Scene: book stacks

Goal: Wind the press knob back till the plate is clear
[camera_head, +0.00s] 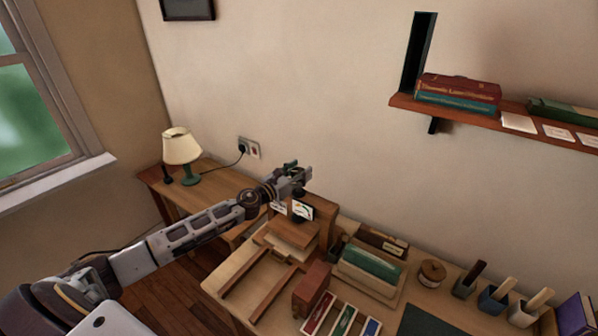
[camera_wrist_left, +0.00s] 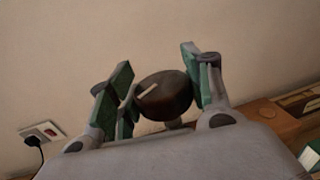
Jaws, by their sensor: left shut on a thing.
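The wooden press (camera_head: 318,208) stands on the table, with a small white dial (camera_head: 303,210) on its front. A lower wooden block, perhaps the plate (camera_head: 292,233), sits below the dial; I cannot tell what gap lies under it. My left gripper (camera_head: 293,174) is at the top of the press. In the left wrist view, the dark round knob (camera_wrist_left: 165,94) with a pale mark line sits between the green-padded fingers of my left gripper (camera_wrist_left: 160,88), which is shut on it. In the head view the gripper mostly hides the knob. My right gripper is not in view.
A cream lamp (camera_head: 182,147) stands on the side table at left. Right of the press are a red block (camera_head: 311,289), a box with green contents (camera_head: 369,269), a spool (camera_head: 432,272) and several handled tools in holders. A wall shelf (camera_head: 402,103) with books hangs at upper right.

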